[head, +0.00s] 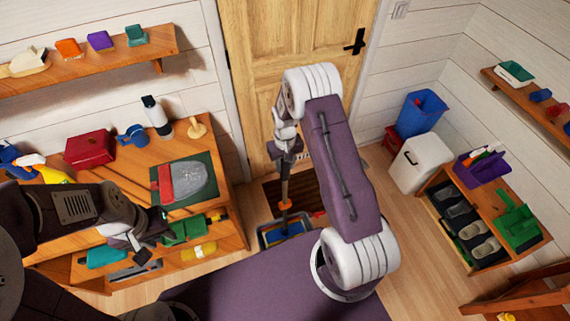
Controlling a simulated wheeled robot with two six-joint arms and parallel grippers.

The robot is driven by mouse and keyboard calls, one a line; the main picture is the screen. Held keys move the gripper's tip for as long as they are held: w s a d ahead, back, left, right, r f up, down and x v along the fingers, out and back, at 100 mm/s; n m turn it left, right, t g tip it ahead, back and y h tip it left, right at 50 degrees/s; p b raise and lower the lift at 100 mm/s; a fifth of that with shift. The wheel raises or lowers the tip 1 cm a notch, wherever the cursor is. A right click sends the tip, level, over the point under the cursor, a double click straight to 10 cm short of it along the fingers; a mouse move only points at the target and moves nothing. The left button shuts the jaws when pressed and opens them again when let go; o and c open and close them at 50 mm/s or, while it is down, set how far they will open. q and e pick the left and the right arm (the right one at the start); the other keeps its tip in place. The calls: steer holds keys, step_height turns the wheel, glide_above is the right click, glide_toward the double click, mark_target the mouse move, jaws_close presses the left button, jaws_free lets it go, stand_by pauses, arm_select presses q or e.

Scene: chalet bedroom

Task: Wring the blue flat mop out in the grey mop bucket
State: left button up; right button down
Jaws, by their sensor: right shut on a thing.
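The grey mop bucket (263,243) stands on the floor in front of the door, partly hidden behind my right arm. The mop's upright handle (285,190), dark with an orange section, runs down into the bucket. Blue shows inside the bucket at the foot of the handle, likely the blue flat mop (291,229); its exact seating is too small to tell. My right gripper (285,150) is shut on the mop handle near its upper part, above the bucket. My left gripper (150,250) hangs at the front of the wooden bench, away from the mop; its fingers are unclear.
A wooden bench (228,150) at left carries a red box (89,149), bottles and a mat. A dark doormat (325,184) lies by the door. A white bin (420,162), blue bin (421,113) and shoe rack (520,245) stand at right.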

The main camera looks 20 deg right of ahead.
steer(key=shift+f+b, duration=1.7)
steer(key=shift+f, duration=0.65)
stand_by(2.1)
steer(key=c, duration=0.9)
jaws_free()
steer(key=shift+r, duration=0.45)
step_height(320, 180, up, 8)
steer(key=shift+r+b, duration=0.15)
steer(key=shift+b, duration=0.6)
